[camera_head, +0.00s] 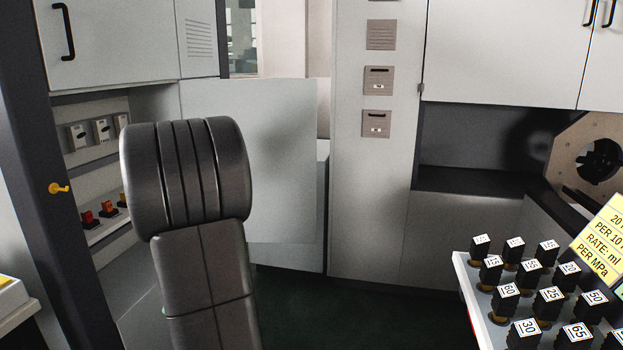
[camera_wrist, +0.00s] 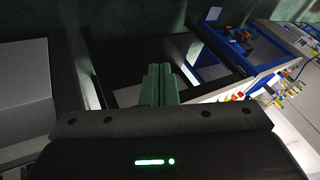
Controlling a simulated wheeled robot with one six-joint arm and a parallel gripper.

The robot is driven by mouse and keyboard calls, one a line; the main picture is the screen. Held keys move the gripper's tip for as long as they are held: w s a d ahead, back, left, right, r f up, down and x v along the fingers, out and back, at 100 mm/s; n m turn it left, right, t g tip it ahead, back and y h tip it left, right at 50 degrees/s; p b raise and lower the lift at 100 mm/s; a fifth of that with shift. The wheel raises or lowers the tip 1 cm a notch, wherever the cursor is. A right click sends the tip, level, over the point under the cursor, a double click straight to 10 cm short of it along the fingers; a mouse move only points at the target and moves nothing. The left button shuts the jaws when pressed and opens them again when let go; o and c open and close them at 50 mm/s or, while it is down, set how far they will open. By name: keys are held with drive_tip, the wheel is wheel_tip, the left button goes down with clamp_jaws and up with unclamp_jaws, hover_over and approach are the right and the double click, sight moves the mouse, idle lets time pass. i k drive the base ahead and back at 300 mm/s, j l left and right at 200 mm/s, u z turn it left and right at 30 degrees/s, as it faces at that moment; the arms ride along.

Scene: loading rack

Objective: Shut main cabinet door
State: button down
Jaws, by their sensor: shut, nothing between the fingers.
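In the head view, a plain light-grey door panel (camera_head: 285,150) stands swung open at the right side of the left cabinet (camera_head: 120,30). The cabinet's lower bay is open and shows white switch units (camera_head: 102,130) and red and orange switches (camera_head: 107,209) on shelves. My dark arm covers part of the door and bay. My gripper (camera_wrist: 161,70) shows in the wrist view, its greenish fingers together and empty. It is not visible in the head view, so its distance from the door cannot be told. The door cannot be made out in the wrist view.
A rack of black numbered knobs (camera_head: 530,290) stands at the front right. A dark post with a yellow knob (camera_head: 59,188) stands at left. The dark green floor (camera_head: 320,310) is clear in the middle. The wrist view shows blue-framed equipment (camera_wrist: 235,45) at right.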

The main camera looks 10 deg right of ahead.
sight(275, 118)
drive_tip(key=i+l+z, duration=0.45)
drive_tip(key=i+z, duration=0.2)
drive_tip(key=i, duration=0.15)
drive_tip(key=i+z, duration=0.3)
drive_tip(key=i, duration=0.15)
drive_tip(key=i+l+u, duration=0.15)
drive_tip(key=i, duration=0.25)
drive_tip(key=i+u, duration=0.1)
drive_tip(key=i, duration=0.35)
drive_tip(key=i+l+u, duration=0.15)
drive_tip(key=i, duration=0.25)
drive_tip(key=i+l+u, duration=0.15)
drive_tip(key=i+l, duration=0.1)
drive_tip(key=i, duration=0.1)
